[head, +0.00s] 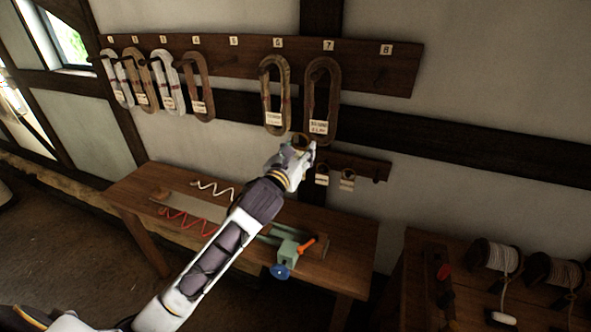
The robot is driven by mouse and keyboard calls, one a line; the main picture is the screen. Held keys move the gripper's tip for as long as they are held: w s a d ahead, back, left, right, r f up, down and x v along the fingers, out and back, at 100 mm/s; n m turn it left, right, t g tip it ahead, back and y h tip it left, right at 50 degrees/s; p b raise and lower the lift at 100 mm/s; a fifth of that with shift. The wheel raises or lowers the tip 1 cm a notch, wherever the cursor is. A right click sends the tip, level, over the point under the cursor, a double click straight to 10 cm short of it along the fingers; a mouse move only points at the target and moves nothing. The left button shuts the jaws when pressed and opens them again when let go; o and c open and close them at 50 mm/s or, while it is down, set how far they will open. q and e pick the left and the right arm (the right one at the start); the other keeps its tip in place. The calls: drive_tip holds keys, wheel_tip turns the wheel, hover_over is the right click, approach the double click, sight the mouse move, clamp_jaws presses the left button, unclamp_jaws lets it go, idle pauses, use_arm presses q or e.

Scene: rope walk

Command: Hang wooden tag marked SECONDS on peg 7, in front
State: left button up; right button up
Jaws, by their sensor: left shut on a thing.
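My left gripper (303,150) is raised in front of the wall, just below the coils on pegs 6 and 7. It is shut on a small brown piece (300,139), which looks like the wooden tag; its marking cannot be read. The number 7 plate (328,46) is on the dark peg board. A brown rope coil (309,88) with a pale label (318,127) hangs under it and covers most of peg 7. The held piece is apart from the peg, lower and to the left. My right gripper is out of view.
Coils hang on several other pegs, including a coil (265,95) under number 6. Number 5 and number 8 (386,50) have no coil. Two tags (347,180) hang on a small lower rail (372,168). A workbench (345,255) with a green vise (290,247) stands below.

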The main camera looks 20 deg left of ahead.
use_arm(q)
drive_tip(key=shift+m+h, duration=0.4)
drive_tip(key=shift+h, duration=0.2)
drive_tip(key=r, duration=0.4)
drive_tip(key=d+r+p, duration=0.1)
drive_tip(key=r, duration=0.4)
drive_tip(key=d+r, duration=0.1)
drive_tip(key=r, duration=0.4)
drive_tip(key=shift+w+r, duration=0.1)
drive_tip(key=shift+w, duration=0.15)
wheel_tip(320, 180, up, 17)
drive_tip(key=s+d+p, duration=0.1)
drive_tip(key=s+p, duration=0.1)
drive_tip(key=shift+s+r, duration=0.15)
drive_tip(key=shift+s, duration=0.15)
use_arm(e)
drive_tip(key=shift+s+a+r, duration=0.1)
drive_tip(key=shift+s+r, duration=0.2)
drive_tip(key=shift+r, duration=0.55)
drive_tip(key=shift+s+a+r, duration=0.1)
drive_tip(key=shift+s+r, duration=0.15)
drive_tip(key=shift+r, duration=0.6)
use_arm(q)
drive_tip(key=shift+w, duration=0.1)
